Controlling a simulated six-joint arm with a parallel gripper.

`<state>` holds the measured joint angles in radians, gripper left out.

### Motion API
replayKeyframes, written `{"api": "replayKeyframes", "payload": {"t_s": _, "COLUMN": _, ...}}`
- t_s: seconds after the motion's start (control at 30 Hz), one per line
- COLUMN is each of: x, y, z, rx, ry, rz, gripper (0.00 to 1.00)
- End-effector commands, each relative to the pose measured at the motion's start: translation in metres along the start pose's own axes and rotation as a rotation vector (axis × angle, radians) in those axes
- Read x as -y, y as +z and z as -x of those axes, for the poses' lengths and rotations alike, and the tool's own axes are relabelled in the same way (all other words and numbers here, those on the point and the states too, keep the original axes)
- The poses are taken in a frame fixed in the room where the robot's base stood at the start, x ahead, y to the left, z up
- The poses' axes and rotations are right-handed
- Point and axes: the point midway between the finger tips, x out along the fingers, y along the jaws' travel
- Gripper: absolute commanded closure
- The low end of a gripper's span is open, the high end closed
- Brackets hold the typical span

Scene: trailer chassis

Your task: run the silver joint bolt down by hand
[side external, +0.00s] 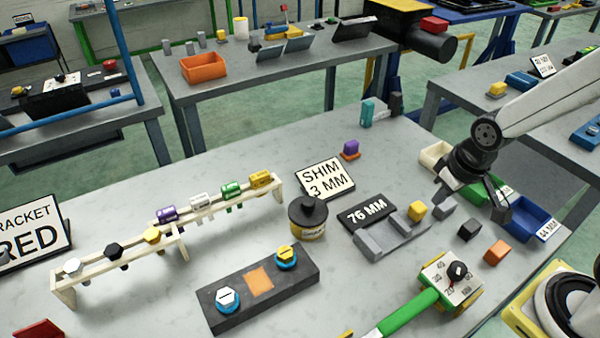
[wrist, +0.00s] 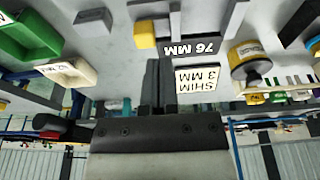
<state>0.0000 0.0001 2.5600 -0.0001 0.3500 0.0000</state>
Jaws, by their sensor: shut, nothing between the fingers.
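A silver bolt (side external: 228,298) with a pale hex head stands upright in a blue collar at the near end of a dark joint block (side external: 262,302). How far it is seated I cannot tell. A gold bolt (side external: 286,254) stands in a blue collar at the block's other end, with an orange square between them. Another silver bolt (side external: 73,267) sits in the pale rack at left. My gripper (side external: 499,210) is above the right side of the bench, by the coloured bins, well away from the block. In the wrist view its fingers (wrist: 160,65) are together and empty.
Beside the block are a dark-capped pot (side external: 308,218) and a green-handled tool (side external: 410,308). A grey fixture (side external: 392,240) with a yellow block stands behind the tool. A rack (side external: 225,205) holds coloured cylinders. Bins (side external: 528,218) stand at right.

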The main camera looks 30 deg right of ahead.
Motion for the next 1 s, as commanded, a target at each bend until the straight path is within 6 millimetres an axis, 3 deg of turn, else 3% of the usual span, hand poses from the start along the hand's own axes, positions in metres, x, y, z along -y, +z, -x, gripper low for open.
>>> {"api": "replayKeyframes", "payload": {"t_s": 0.37, "x": 0.000, "y": 0.000, "z": 0.000, "rx": 0.000, "ry": 0.000, "rz": 0.000, "gripper": 1.00}}
{"api": "replayKeyframes", "payload": {"t_s": 0.47, "x": 0.000, "y": -0.001, "z": 0.000, "rx": 0.000, "ry": -0.001, "rz": 0.002, "gripper": 0.75}}
{"api": "replayKeyframes", "payload": {"t_s": 0.63, "x": 0.009, "y": -0.009, "z": -0.001, "rx": 0.000, "ry": -0.013, "rz": 0.051, "gripper": 0.21}}
{"api": "replayKeyframes", "payload": {"t_s": 0.77, "x": 0.029, "y": -0.026, "z": -0.003, "rx": 0.001, "ry": -0.039, "rz": 0.157, "gripper": 0.21}}
{"api": "replayKeyframes", "payload": {"t_s": 0.87, "x": 0.054, "y": -0.043, "z": -0.005, "rx": 0.001, "ry": -0.072, "rz": 0.283, "gripper": 0.21}}
{"api": "replayKeyframes", "payload": {"t_s": 1.0, "x": 0.105, "y": -0.069, "z": -0.010, "rx": -0.004, "ry": -0.134, "rz": 0.505, "gripper": 0.21}}
